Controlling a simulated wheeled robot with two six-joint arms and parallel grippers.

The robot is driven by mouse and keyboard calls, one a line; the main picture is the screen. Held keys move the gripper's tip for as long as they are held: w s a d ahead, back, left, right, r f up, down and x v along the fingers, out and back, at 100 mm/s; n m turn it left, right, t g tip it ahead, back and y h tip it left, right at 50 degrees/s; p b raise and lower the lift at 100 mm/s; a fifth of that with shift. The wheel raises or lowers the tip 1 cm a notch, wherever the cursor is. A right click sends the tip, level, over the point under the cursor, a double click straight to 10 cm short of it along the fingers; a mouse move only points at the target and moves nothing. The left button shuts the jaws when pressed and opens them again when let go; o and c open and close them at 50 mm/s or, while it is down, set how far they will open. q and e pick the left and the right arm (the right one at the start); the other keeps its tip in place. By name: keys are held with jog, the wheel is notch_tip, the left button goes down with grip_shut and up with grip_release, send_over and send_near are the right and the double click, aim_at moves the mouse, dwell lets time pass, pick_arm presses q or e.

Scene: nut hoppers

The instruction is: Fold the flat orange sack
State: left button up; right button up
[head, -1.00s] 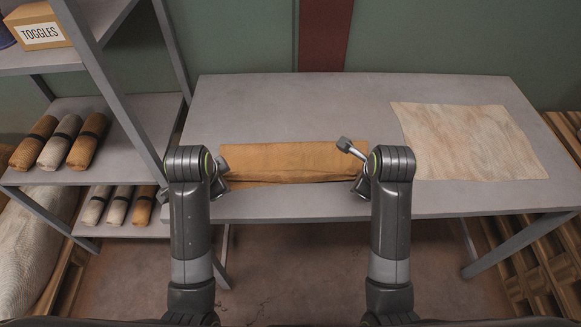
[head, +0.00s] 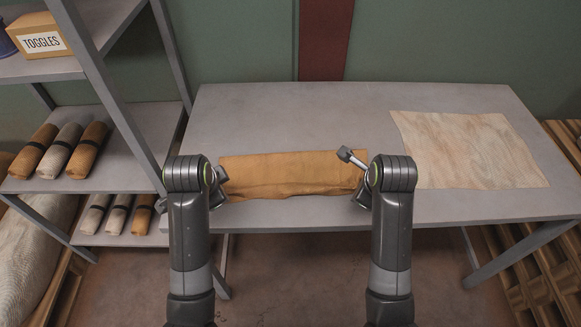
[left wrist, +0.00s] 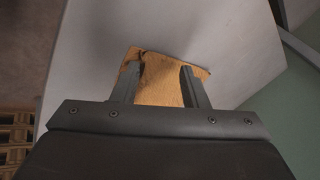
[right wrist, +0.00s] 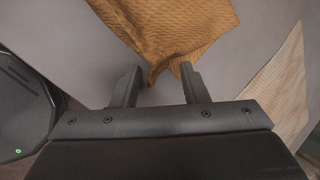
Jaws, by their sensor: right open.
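The orange sack (head: 292,174) lies folded into a wide, narrow band near the table's front edge, between my two grippers. My left gripper (head: 222,183) is at its left end, partly hidden by my arm. In the left wrist view the fingers (left wrist: 160,82) are spread, with the sack's end (left wrist: 162,78) showing between and beyond them. My right gripper (head: 354,176) is open at the right end. In the right wrist view its fingers (right wrist: 161,80) stand apart, and a pointed corner of the sack (right wrist: 165,35) hangs between or just beyond the tips.
A pale flat sack (head: 468,150) lies on the right of the grey table (head: 270,110). A shelf (head: 130,170) at the left holds several strapped rolls and a box marked TOGGLES (head: 40,38). Pallets (head: 535,270) stand at the right. The table's back is clear.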

pick_arm(q)
notch_tip(320, 180, up, 8)
jog(key=s, duration=0.1)
jog(key=shift+s+r, duration=0.2)
jog(key=shift+s, duration=0.2)
pick_arm(e)
notch_tip(320, 180, up, 8)
jog(key=s, duration=0.1)
jog(key=shift+s+r, duration=0.15)
jog(key=shift+s, duration=0.25)
